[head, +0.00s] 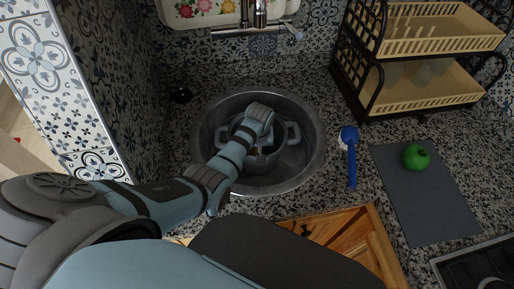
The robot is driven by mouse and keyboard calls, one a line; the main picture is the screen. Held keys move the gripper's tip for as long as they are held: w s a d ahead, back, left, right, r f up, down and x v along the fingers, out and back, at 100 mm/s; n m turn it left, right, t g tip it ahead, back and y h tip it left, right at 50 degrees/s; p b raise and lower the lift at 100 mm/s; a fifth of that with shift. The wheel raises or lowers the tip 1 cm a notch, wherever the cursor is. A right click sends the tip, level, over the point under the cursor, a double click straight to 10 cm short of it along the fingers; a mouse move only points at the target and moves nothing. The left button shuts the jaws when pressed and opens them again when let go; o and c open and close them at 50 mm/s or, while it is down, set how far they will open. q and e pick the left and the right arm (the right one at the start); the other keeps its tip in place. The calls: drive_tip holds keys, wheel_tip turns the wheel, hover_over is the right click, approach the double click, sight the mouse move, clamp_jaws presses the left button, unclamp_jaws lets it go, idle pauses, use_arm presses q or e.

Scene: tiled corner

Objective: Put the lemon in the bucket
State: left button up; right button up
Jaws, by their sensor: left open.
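My left gripper (264,148) is over the round metal sink (313,155), at the end of my blue arm. It points down into a grey two-handled pot (293,133) that stands in the sink. The gripper is open; its fingertips are small and dark in this view. My wrist and forearm cover the left and front parts of the pot. I see no lemon; the inside of the pot is largely hidden. I cannot make out a separate bucket. My right gripper is not in view.
A blue brush (351,157) lies right of the sink. A green round fruit or vegetable (416,157) rests on a dark grey board (432,208). A two-tier rack (420,90) stands at the back right. A faucet (259,25) is behind the sink. Patterned walls close the left and back.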

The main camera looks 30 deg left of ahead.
use_arm(q)
drive_tip(key=shift+r, duration=0.25)
wheel_tip(320, 180, up, 12)
drive_tip(key=s+d+p, duration=0.1)
drive_tip(key=p, duration=0.3)
drive_tip(key=shift+s+r, duration=0.15)
drive_tip(key=shift+s, duration=0.1)
